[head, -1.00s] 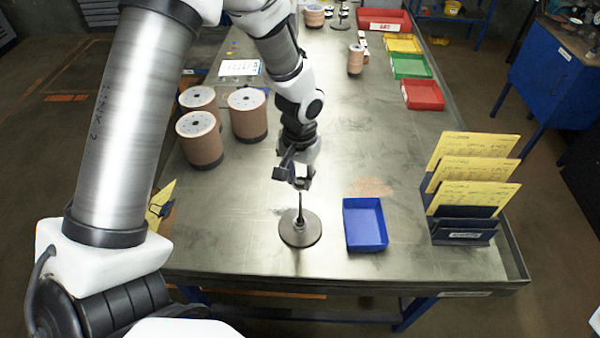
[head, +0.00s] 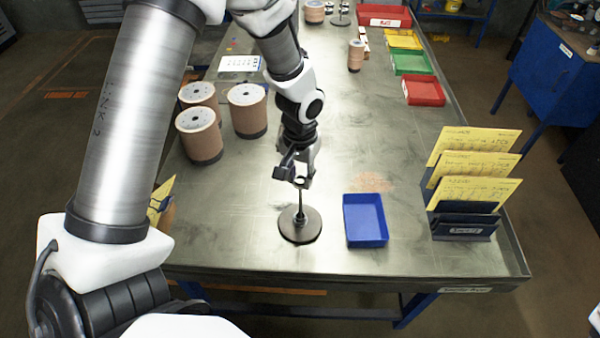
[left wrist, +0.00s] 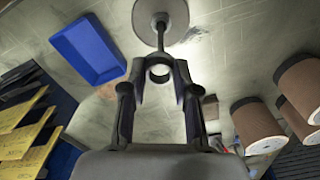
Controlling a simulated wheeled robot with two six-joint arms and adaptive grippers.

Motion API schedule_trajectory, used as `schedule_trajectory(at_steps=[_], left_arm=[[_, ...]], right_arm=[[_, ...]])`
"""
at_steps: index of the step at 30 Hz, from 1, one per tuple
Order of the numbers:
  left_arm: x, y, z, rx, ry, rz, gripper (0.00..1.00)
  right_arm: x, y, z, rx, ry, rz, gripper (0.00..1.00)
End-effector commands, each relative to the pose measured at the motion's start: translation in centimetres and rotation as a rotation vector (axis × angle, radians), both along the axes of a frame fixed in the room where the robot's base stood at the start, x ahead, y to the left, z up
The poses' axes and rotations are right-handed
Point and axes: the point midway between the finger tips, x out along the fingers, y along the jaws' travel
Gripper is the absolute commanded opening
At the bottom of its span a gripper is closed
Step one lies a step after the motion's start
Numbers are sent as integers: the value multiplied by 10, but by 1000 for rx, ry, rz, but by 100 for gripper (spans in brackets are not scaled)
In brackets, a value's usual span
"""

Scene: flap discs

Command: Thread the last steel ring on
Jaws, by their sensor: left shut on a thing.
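A dark stand with a round base (head: 300,227) and a thin upright post (head: 300,205) is on the bench, left of the blue tray. My left gripper (head: 300,181) is above it, at about the height of the post's top. In the left wrist view its fingertips (left wrist: 159,76) are shut on a small steel ring (left wrist: 159,70), and the stand's base (left wrist: 161,12) and post (left wrist: 160,38) show beyond. The post meets the ring's far edge in that view. I cannot tell whether its tip is inside the ring or just behind it. My right gripper is not in view.
An empty blue tray (head: 365,221) is close right of the stand. A rack of yellow cards (head: 465,227) is farther right. Several brown disc stacks (head: 247,111) are at the left. Red, yellow and green bins line the far right edge. Bare bench lies around the stand.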

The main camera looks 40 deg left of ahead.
Motion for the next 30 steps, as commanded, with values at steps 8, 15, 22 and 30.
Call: schedule_trajectory(at_steps=[8,15,22,30], left_arm=[[0,0,0,0,0,0,16],[0,0,-4,0,0,0,16],[0,0,-10,0,0,0,16],[0,0,-17,0,0,0,16]], right_arm=[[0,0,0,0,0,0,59],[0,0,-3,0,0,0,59],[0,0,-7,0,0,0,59],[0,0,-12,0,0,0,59]])
